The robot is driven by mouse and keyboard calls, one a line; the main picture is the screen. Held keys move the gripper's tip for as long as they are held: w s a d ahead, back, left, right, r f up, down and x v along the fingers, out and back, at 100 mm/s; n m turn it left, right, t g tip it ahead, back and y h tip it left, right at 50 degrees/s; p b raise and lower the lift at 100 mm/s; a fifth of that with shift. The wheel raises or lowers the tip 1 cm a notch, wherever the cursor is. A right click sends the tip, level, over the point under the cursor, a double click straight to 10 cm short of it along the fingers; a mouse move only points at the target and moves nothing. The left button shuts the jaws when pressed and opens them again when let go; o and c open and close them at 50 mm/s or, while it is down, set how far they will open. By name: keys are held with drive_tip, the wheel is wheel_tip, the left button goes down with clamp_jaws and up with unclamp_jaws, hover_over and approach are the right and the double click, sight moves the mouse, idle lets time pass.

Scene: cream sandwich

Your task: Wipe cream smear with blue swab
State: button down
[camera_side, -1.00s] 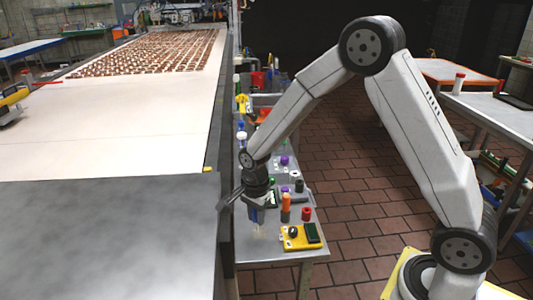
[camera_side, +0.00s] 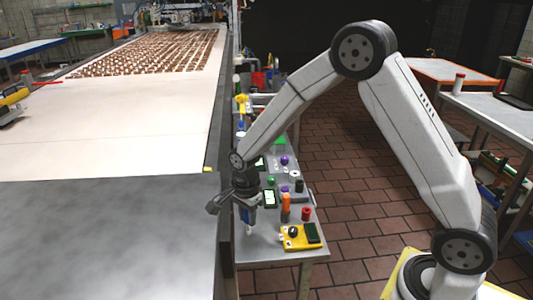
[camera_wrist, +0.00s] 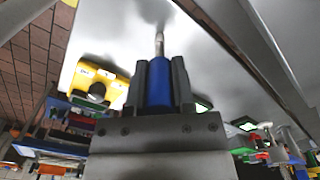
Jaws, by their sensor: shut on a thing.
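The blue swab shows in the wrist view (camera_wrist: 159,88) between my gripper's two dark fingers (camera_wrist: 158,72), with its slim pale tip pointing away over a grey metal surface. In the side view my gripper (camera_side: 246,204) points down at the near end of the narrow metal table, and the swab (camera_side: 247,216) hangs roughly upright below it. The tip is at or just above the tabletop; I cannot tell whether it touches. A faint dark smudge lies past the tip in the wrist view. I cannot make out a clear cream smear.
A yellow box with a black knob (camera_side: 293,239) stands on the table (camera_side: 262,252) right of my gripper. An orange bottle (camera_side: 285,208) and a red-capped item (camera_side: 306,214) stand close by. The big conveyor's grey edge (camera_side: 212,215) runs along the left. The table's front corner is bare.

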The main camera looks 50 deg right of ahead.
drive_tip(key=shift+w+a, duration=0.85)
drive_tip(key=shift+w, duration=0.05)
wheel_tip(320, 180, up, 8)
